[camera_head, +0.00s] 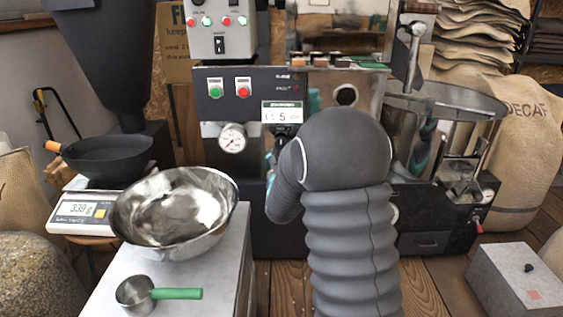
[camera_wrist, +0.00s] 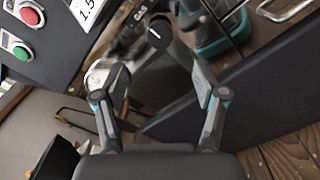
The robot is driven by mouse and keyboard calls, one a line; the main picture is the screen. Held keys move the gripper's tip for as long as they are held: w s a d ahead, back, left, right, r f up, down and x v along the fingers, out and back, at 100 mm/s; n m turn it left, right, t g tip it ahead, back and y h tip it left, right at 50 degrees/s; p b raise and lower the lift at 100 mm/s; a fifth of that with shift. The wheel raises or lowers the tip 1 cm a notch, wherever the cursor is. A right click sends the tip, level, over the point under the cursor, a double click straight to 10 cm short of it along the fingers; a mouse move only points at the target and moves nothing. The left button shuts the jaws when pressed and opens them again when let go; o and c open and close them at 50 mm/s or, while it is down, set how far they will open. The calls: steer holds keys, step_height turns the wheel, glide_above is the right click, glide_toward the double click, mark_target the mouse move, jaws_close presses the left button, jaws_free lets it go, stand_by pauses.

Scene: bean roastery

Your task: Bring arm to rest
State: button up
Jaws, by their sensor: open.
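My gripper shows in the wrist view (camera_wrist: 155,100) with its two fingers spread apart and nothing between them. Beyond the fingers are a black knob and metal parts of the roasting machine. In the head view my dark grey arm stands in front of the roasting machine (camera_head: 262,160), with its ribbed lower part upright and its top bent over. The arm hides most of the gripper there. I cannot tell from the pictures how far the fingers are from the machine.
A steel bowl (camera_head: 175,212) stands on a white-topped counter (camera_head: 222,275) at left, with a green-handled scoop (camera_head: 150,294) in front. A scale (camera_head: 82,211) and a black pan (camera_head: 105,158) are behind it. A grey box (camera_head: 515,285) sits at lower right. Wooden floor shows between.

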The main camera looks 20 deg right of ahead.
step_height(320, 180, down, 9)
steer(key=s+a+m+g+y, duration=0.2)
steer(key=m+g+y, duration=0.15)
steer(key=m, duration=0.35)
steer(key=s+a+f+m+g+y, duration=0.1)
steer(key=s+a+f+m+g, duration=0.1)
steer(key=s+m+g, duration=0.15)
steer(key=s+a+f+m+g+y, duration=0.1)
steer(key=s+a+f+m+g, duration=0.1)
steer(key=s+m, duration=0.25)
steer(key=s+a+r+m+g+p, duration=0.1)
steer(key=s+r+m, duration=0.2)
steer(key=s+r, duration=0.3)
steer(key=s+a+r+m+p, duration=0.1)
steer(key=s+r, duration=0.5)
steer(key=s, duration=1)
steer(key=s+a+r+m+g+p, duration=0.1)
steer(key=s+r+m, duration=0.3)
steer(key=s, duration=0.7)
step_height(320, 180, up, 2)
steer(key=shift+s+a+r+m+g, duration=0.1)
steer(key=shift+s+a+m+g, duration=0.2)
steer(key=shift+s+a, duration=0.1)
